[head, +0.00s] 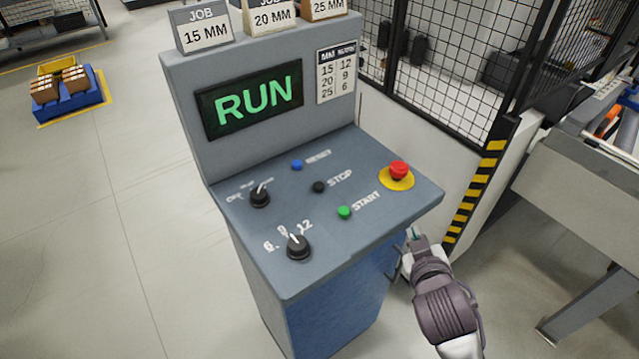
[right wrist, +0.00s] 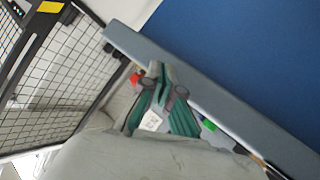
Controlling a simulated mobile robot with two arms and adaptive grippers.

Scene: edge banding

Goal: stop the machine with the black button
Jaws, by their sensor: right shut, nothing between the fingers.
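The black STOP button (head: 319,186) sits in the middle of the sloped panel of the grey console (head: 235,235). The console's screen (head: 250,102) reads RUN in green. My right gripper (head: 413,236) is shut and empty, just off the panel's right front edge, apart from the black button. In the right wrist view its fingers (right wrist: 160,78) show beside the console edge; the black button cannot be made out there. My left gripper is not in view.
Near the black button are a blue RESET button (head: 297,165), a green START button (head: 344,212), a red emergency button (head: 398,171) and two black knobs (head: 260,197) (head: 298,246). A mesh fence (head: 455,75) stands behind right. A grey machine (head: 585,185) stands at right.

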